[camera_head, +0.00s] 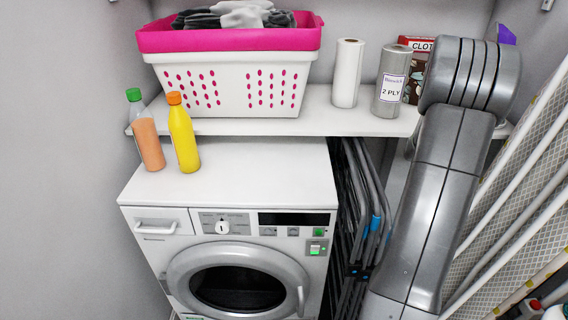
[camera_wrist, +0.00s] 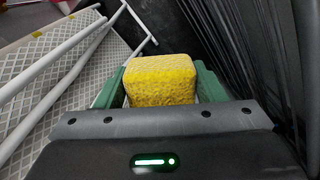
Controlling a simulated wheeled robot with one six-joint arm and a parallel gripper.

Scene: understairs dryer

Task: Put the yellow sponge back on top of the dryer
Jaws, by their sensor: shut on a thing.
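The yellow sponge (camera_wrist: 160,80) shows in the wrist view between the green fingers of my gripper (camera_wrist: 161,84). My gripper is shut on it, with one finger at each side. In the head view, the sponge and my gripper are hidden behind my grey arm. The white dryer (camera_head: 230,250) stands at the lower left of the head view. Its flat white top (camera_head: 270,170) has a clear middle and right side.
An orange bottle (camera_head: 149,140) and a yellow bottle (camera_head: 183,138) stand on the dryer's left side. A shelf (camera_head: 280,123) behind holds a pink-rimmed basket (camera_head: 228,75) and paper rolls (camera_head: 347,73). Folded dark racks (camera_head: 355,210) fill the gap right of the dryer. Ironing boards (camera_head: 520,170) lean at right.

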